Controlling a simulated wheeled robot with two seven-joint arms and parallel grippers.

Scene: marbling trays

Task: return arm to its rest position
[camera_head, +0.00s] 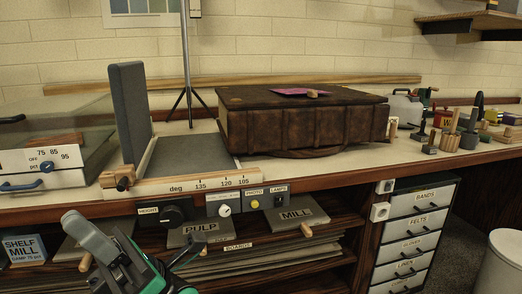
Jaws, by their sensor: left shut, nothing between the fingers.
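My left gripper (190,249) is low in the head view, left of centre, in front of the bench's lower shelf. Its arm shows grey, black and green parts at the bottom edge. The fingers are small, dark and together, with nothing between them. The gripper is below the bench top and appears apart from the bench and the boards behind it. My right gripper and right arm are not in view.
The bench (300,183) carries a big brown leather-bound book (300,125), an upright grey panel (130,108) and, at right, several small tools. Boards marked PULP (195,235) and MILL (295,218) lie on the shelf. A drawer cabinet (412,235) and a white bin (503,262) stand right.

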